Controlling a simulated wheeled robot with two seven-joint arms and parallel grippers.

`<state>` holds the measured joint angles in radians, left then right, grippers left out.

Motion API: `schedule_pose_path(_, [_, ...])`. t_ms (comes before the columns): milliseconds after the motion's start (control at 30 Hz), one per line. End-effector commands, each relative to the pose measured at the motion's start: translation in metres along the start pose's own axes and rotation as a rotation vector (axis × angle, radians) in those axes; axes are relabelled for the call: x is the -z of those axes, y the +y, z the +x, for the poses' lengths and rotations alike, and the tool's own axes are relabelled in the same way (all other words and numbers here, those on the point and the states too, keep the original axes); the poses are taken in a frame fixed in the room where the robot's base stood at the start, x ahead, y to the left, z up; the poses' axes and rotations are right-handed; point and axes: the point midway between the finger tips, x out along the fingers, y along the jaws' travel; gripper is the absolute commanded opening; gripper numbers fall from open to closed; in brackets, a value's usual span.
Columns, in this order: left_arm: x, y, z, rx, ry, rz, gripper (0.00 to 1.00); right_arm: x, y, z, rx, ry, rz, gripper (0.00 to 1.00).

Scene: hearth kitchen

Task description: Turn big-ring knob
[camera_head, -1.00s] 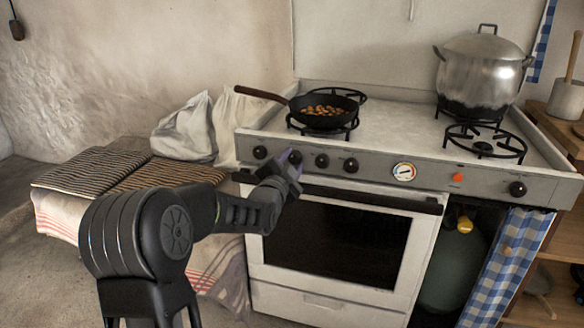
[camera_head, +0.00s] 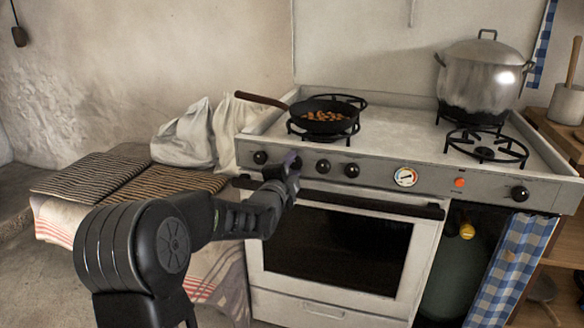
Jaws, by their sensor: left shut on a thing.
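The stove's grey front panel (camera_head: 450,181) carries a row of black knobs. The leftmost knob (camera_head: 260,157) stands free, as do the third knob (camera_head: 323,165), the fourth knob (camera_head: 351,170) and the far-right knob (camera_head: 519,193). My left gripper (camera_head: 290,162) is at the second knob from the left and is shut on it. That knob is mostly hidden behind my gripper. I cannot tell from here which way it is turned. My right gripper is not in view.
A black pan (camera_head: 324,120) with brown pieces sits on a left burner, its wooden handle pointing left. A large pot (camera_head: 483,75) stands at the back right. The oven door handle (camera_head: 372,200) runs just below the knobs. Striped cushions (camera_head: 150,182) and white sacks (camera_head: 184,138) lie at left.

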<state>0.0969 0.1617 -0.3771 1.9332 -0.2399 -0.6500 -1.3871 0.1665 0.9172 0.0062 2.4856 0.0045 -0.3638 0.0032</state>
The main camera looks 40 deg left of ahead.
Motion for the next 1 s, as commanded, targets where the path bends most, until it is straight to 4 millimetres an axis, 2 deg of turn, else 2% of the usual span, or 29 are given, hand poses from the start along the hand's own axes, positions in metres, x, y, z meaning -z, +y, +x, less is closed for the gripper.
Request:
schedule_pose_path(167, [0.000,0.001,0.000,-0.001,0.001,0.002,0.00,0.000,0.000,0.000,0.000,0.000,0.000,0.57])
schedule_pose_path(200, [0.000,0.001,0.000,-0.001,0.001,0.002,0.38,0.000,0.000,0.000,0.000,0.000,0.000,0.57])
schedule_pose_path(433, [0.000,0.000,0.000,-0.001,0.001,0.001,0.57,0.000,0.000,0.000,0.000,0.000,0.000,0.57])
schedule_pose_path(767, [0.000,0.000,-0.003,0.000,0.000,-0.001,0.57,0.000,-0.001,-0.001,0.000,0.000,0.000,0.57])
schedule_pose_path(867, [0.000,-0.001,-0.012,0.001,0.000,-0.002,0.57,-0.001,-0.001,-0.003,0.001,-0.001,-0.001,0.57])
schedule_pose_path(1000, [0.000,-0.003,-0.033,0.001,0.000,-0.002,0.57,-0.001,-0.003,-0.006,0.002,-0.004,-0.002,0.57])
